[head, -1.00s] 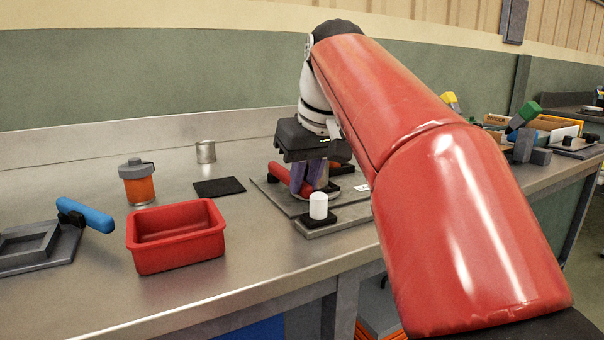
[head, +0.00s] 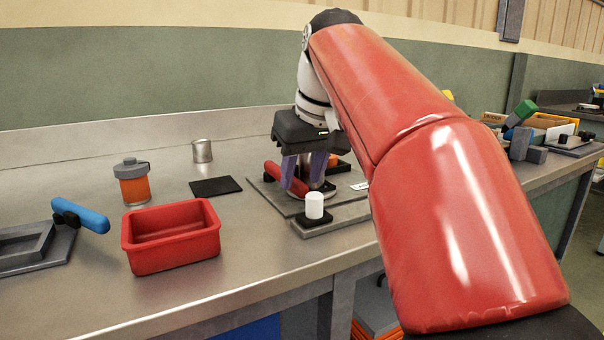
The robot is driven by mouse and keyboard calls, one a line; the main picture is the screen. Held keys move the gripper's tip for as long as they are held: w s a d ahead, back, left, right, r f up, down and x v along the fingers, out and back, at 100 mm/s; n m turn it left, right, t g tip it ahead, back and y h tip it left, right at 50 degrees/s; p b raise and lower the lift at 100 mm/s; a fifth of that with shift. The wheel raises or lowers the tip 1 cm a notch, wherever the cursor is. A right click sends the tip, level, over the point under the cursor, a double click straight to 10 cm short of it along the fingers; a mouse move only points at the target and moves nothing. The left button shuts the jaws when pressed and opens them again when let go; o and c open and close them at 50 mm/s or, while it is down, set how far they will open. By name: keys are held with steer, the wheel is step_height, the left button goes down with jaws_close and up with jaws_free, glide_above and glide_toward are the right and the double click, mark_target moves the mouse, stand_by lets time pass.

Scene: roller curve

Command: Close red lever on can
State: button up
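The red lever (head: 284,178) sticks out to the left from a fixture on a grey plate (head: 270,193), low over the plate. My gripper (head: 304,184) points down over the fixture. Its two purple fingers are spread apart, one close by the lever and the other to its right. I cannot tell whether a finger touches the lever. The can at the fixture is mostly hidden by the fingers, so its state is unclear. A separate small silver can (head: 202,151) stands at the back of the bench.
A white cylinder (head: 314,205) on a black and grey base stands just in front of the fixture. A red bin (head: 172,252), an orange jar (head: 133,188), a black pad (head: 215,187) and a blue-handled fixture (head: 82,216) are to the left. My red arm hides the bench to the right.

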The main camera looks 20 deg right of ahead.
steer(key=p+v, duration=0.1)
steer(key=v, duration=0.5)
steer(key=shift+r, duration=0.35)
steer(key=shift+s, duration=0.15)
